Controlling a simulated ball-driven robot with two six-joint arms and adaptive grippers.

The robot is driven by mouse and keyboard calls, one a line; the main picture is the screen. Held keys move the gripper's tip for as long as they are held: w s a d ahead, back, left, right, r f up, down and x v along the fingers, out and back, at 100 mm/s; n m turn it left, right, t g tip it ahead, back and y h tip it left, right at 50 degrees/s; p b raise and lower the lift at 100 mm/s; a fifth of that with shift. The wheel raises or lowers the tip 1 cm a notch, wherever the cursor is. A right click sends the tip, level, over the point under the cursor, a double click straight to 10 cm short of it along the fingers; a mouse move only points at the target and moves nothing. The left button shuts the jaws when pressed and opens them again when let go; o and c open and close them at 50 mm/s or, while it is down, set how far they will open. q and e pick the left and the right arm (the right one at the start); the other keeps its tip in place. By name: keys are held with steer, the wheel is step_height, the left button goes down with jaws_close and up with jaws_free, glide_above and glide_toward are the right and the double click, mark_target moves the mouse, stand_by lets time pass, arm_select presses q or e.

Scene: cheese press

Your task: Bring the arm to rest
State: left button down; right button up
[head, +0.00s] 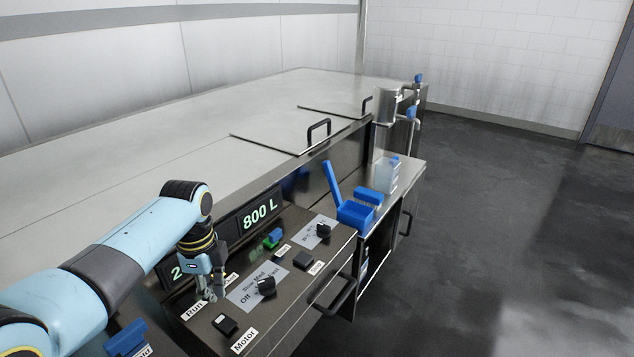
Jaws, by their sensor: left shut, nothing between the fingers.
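My left arm (125,243) comes in from the left in light blue. It bends down at a dark joint over the control panel (291,321). My left gripper (207,293) points down, shut and empty, close above the panel by the "Run" label (193,311). I cannot tell whether its tips touch the panel. My right gripper does not show.
The panel carries a black knob (266,286), a second knob (323,230), a black "Motor" switch (225,325) and a green display (258,214) reading "800 L". A long steel vat top (150,150) lies behind. Blue tools and a bin (355,216) stand on the right shelf. The floor at right is clear.

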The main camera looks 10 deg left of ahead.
arm_select(q)
steer(key=s+d+r+n+t, duration=0.1)
steer(key=s+r+n, duration=0.4)
steer(key=s, duration=0.4)
steer(key=s+d+r+n+t, duration=0.1)
steer(key=s+r+n+t, duration=0.1)
steer(key=s+r+n, duration=0.45)
steer(key=s+d+r+n+t, duration=0.1)
steer(key=s+r+n, duration=0.25)
steer(key=s, duration=0.75)
step_height(320, 180, down, 34)
steer(key=s+a+g+b, duration=0.1)
steer(key=a+g+b, duration=0.1)
steer(key=b, duration=0.7)
arm_select(e)
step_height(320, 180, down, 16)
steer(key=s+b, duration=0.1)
steer(key=b, duration=0.6)
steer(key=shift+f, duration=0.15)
arm_select(q)
steer(key=s+f, duration=0.9)
steer(key=f, duration=0.3)
steer(key=s+a+f+n+g, duration=0.1)
steer(key=s+f, duration=0.9)
steer(key=f, duration=0.2)
steer(key=shift+f+y, duration=0.3)
steer(key=shift+y, duration=0.1)
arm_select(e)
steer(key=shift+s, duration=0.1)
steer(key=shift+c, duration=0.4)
